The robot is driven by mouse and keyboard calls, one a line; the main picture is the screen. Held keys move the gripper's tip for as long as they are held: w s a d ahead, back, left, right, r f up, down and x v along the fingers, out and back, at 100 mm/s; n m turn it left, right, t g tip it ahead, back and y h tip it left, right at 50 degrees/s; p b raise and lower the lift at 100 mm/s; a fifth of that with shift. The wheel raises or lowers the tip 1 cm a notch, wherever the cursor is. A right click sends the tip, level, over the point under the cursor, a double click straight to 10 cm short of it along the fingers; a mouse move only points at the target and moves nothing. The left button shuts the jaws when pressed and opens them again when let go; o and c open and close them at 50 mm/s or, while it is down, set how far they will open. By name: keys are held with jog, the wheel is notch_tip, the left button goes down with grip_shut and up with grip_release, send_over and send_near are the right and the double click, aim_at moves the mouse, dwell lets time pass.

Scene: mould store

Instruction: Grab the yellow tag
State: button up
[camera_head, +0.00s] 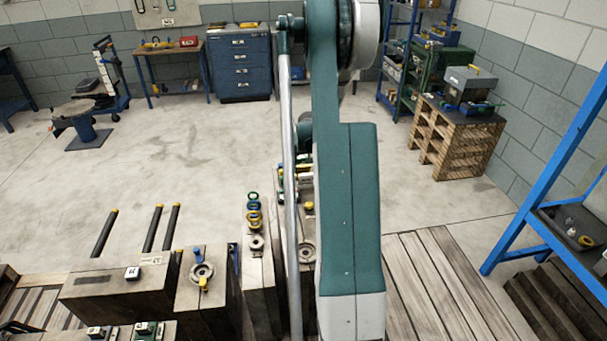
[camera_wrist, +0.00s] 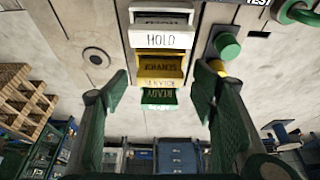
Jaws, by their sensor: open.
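A yellow tag (camera_wrist: 160,64) shows in the wrist view in a column of lettered tags on a grey block face. A white tag marked HOLD (camera_wrist: 160,40) is directly above it, and a green tag (camera_wrist: 158,97) is below it. The yellow tag's lettering looks upside down. My gripper (camera_wrist: 162,72) is open, with one dark, green-padded finger on each side of the tag column. Nothing is held between the fingers. I cannot tell how far the fingertips are from the tag. In the head view my arm hides the gripper, and I cannot make out the yellow tag.
A green knob (camera_wrist: 227,47) stands close to the right finger. A round fitting (camera_wrist: 96,57) is left of the tags. In the head view, heavy mould blocks (camera_head: 112,290) stand at the front left. A blue rack (camera_head: 545,160) is at the right. Open floor lies behind.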

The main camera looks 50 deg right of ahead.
jog(key=shift+x, duration=0.9)
jog(key=shift+c, duration=0.3)
jog(key=c, duration=0.9)
